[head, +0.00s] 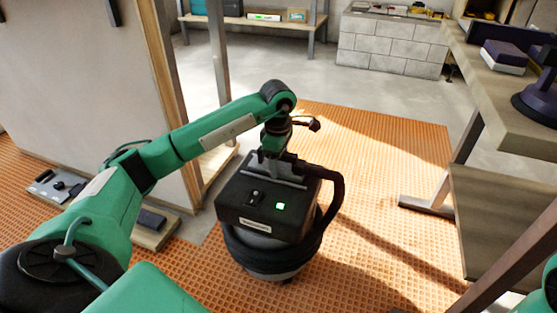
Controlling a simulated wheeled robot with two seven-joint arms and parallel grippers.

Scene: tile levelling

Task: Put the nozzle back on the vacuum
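The vacuum (265,218) stands upright on the orange floor, with a dark box-shaped head, a lit green button and a rounded lower body. A black hose (336,190) loops down its right side. A wide, flat grey piece that looks like the nozzle (268,181) is at the top of the vacuum. My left gripper (271,158) points down right over this piece. Its fingers are small and dark here, so whether they grip it or only touch it is unclear. My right gripper is out of view.
A workbench (493,108) with a dark suction tool (542,98) stands at the right. A low board with small tools (70,188) lies at the left by a wall panel (80,85). Orange floor (385,155) behind and right of the vacuum is clear.

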